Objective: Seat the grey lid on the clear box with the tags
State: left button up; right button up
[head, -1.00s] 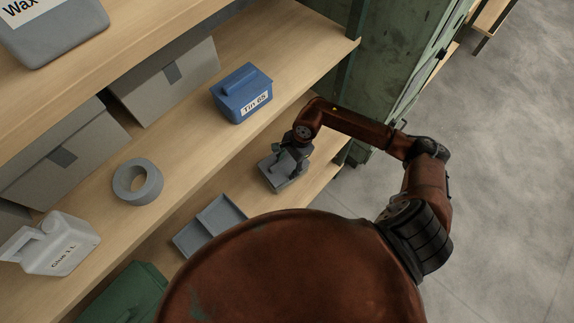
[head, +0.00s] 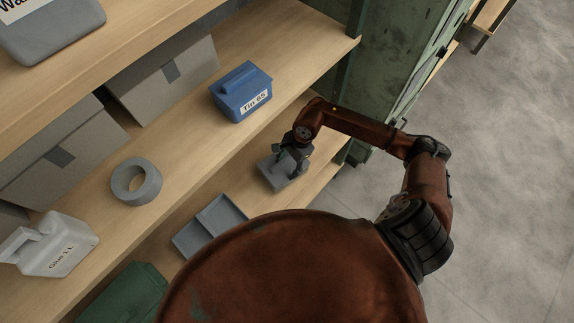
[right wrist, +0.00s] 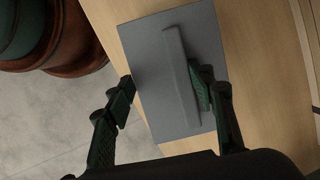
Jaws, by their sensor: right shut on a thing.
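The grey lid (right wrist: 150,85) fills the middle of the right wrist view, a flat plate with a long raised ridge handle. It also shows in the head view (head: 275,179) on the middle-right end of the lower shelf. My right gripper (right wrist: 165,82) is shut on the lid; one finger is against the right side of the ridge, the other shows near the lid's left edge. In the head view the right gripper (head: 291,158) is over the lid. I cannot make out the clear box or its tags; whether it is beneath the lid cannot be told. My left gripper is out of view.
A grey divided tray (head: 210,226) lies left of the lid on the lower shelf (head: 250,197). The shelf above holds a blue tin (head: 241,92), a tape roll (head: 137,181), a glue jug (head: 58,246) and grey cartons (head: 165,78). A green cabinet (head: 407,50) stands to the right.

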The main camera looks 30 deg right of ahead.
jog(key=o, duration=1.7)
notch_tip(320, 180, up, 8)
jog(key=p, duration=0.4)
